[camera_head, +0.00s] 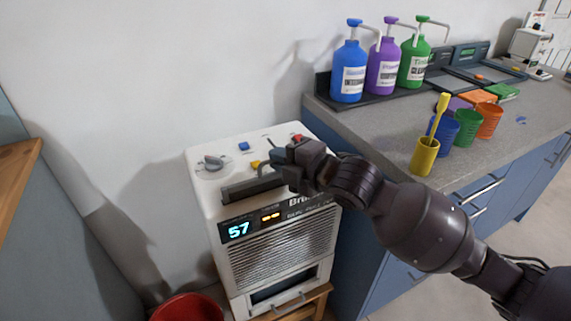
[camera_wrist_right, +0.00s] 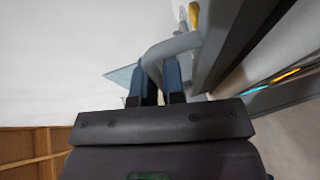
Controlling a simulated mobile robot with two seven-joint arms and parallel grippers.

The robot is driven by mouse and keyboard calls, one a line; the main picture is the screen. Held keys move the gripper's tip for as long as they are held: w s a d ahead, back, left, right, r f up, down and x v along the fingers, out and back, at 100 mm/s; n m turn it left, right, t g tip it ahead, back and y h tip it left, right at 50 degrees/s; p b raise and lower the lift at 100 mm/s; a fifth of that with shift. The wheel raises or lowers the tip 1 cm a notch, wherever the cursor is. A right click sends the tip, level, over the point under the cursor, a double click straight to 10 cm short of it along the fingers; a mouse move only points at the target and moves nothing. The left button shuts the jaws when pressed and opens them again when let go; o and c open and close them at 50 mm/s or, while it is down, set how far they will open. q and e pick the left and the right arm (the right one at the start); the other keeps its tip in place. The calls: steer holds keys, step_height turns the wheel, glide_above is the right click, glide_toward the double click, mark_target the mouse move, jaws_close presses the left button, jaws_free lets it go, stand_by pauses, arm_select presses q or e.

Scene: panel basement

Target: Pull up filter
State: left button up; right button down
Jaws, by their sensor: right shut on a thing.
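The filter (camera_head: 250,189) is a dark grey bar at the top front edge of a white machine (camera_head: 208,198). It has a grey loop handle (camera_head: 262,171). My right gripper (camera_head: 277,157) is at this handle, above the machine's top. In the right wrist view its two blue-grey fingers (camera_wrist_right: 158,84) are shut on the curved grey handle (camera_wrist_right: 170,47), with the dark filter body (camera_wrist_right: 225,45) beside it. The gripper and wrist hide part of the machine's top and its lettering. I cannot tell whether the filter is raised from its slot. My left gripper is not in view.
A grey knob (camera_head: 213,162) and coloured buttons sit on the machine's top; its display (camera_head: 240,230) reads 57. A counter (camera_head: 375,125) on the right holds pump bottles (camera_head: 382,66) and coloured cups (camera_head: 467,128). A red bucket (camera_head: 187,308) stands below left.

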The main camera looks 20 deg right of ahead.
step_height(320, 180, up, 8)
steer(key=p, duration=0.4)
steer(key=shift+r, duration=0.15)
arm_select(q)
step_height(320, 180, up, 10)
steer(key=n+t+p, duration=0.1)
steer(key=p, duration=0.6)
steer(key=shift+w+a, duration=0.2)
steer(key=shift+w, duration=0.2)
arm_select(e)
step_height(320, 180, up, 9)
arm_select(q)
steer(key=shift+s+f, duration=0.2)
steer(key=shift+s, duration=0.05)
arm_select(e)
steer(key=shift+w, duration=0.1)
steer(key=c, duration=1.5)
jaws_free()
steer(key=shift+c, duration=0.2)
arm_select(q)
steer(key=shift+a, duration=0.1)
